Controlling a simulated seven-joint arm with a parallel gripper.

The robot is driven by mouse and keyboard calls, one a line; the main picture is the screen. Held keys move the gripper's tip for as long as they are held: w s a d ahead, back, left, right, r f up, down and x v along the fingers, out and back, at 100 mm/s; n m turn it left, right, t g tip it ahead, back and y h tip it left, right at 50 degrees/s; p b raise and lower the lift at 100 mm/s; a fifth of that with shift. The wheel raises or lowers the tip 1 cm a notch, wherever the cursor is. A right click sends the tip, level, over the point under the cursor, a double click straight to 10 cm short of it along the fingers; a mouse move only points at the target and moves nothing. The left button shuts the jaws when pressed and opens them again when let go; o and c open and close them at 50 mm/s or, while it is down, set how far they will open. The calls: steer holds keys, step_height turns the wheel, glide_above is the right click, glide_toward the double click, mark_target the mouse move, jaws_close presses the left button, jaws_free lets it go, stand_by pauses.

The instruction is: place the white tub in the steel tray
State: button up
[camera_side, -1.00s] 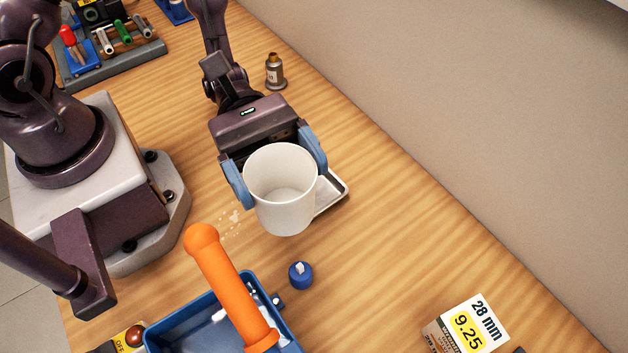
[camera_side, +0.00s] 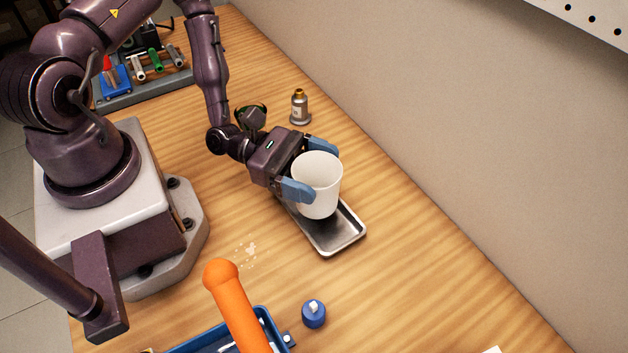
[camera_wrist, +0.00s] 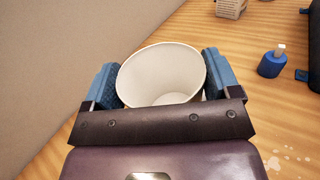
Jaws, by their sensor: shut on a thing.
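The white tub (camera_side: 318,186) is upright and held between the blue fingers of my gripper (camera_side: 315,171). The steel tray (camera_side: 338,240) lies on the bench; the tub is over its upper part, and its front end shows bare. I cannot tell whether the tub's base touches the tray floor. In the wrist view the tub (camera_wrist: 163,75) opens toward the camera and looks empty, with a finger of my gripper (camera_wrist: 162,82) on each side. The tray is hidden in that view.
A small brass-topped bottle (camera_side: 300,107) stands behind the gripper. White crumbs (camera_side: 248,256) lie left of the tray. The bench right of the tray is clear.

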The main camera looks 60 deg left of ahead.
mark_target(298, 178)
steer(key=shift+f, duration=1.3)
steer(key=shift+f, duration=0.2)
steer(key=o, duration=0.8)
steer(key=shift+c, duration=0.2)
